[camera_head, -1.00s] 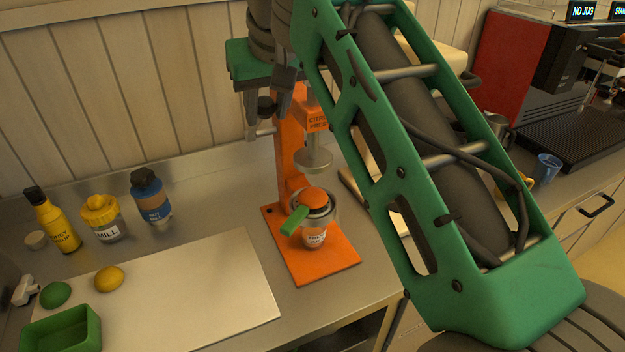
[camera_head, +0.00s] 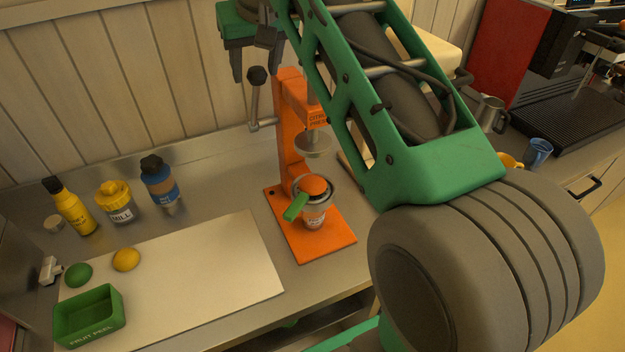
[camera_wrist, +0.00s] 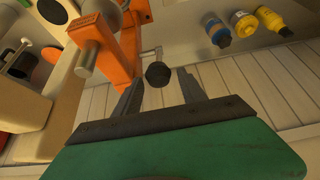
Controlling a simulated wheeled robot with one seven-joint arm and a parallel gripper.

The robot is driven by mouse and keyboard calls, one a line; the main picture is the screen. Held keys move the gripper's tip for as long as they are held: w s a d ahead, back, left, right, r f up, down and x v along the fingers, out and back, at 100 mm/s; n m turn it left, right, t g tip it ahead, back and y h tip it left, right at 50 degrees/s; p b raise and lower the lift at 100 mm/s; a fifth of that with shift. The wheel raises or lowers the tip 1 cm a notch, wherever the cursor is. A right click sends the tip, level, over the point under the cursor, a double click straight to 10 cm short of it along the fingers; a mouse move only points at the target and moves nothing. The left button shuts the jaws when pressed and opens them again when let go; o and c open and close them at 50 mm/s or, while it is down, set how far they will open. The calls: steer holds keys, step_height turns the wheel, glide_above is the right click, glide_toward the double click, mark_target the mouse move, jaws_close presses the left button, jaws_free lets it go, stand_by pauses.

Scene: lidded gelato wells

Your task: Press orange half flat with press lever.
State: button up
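The orange half (camera_head: 313,186) sits dome up in a metal cup with a green handle (camera_head: 296,207), above a labelled jar (camera_head: 314,219) on the orange citrus press (camera_head: 290,140). The round press plate (camera_head: 317,147) hangs above the orange half, with a gap between them. The press lever (camera_head: 254,103) points up at the press's left side and ends in a black knob (camera_head: 257,75). My gripper (camera_head: 256,72) is open and empty at the knob. In the wrist view, the knob (camera_wrist: 158,75) appears between the spread fingers; contact cannot be told.
A white board (camera_head: 190,285) bears a green fruit (camera_head: 78,274), a yellow fruit (camera_head: 126,260) and a green peel box (camera_head: 88,318). Several bottles, including a blue one (camera_head: 160,185), stand behind it. A coffee machine (camera_head: 535,65) is at the right.

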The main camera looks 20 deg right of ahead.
steer(key=shift+o, duration=0.2)
steer(key=shift+s+f, duration=0.1)
steer(key=p+v, duration=0.3)
steer(key=v, duration=0.3)
steer(key=v, duration=0.8)
steer(key=s+f, duration=0.3)
steer(key=f, duration=0.9)
steer(key=s+f, duration=0.3)
steer(key=f, duration=0.9)
steer(key=s+f+g, duration=0.1)
steer(key=s+f, duration=0.2)
steer(key=f, duration=0.9)
steer(key=shift+b, duration=0.45)
steer(key=shift+c, duration=0.2)
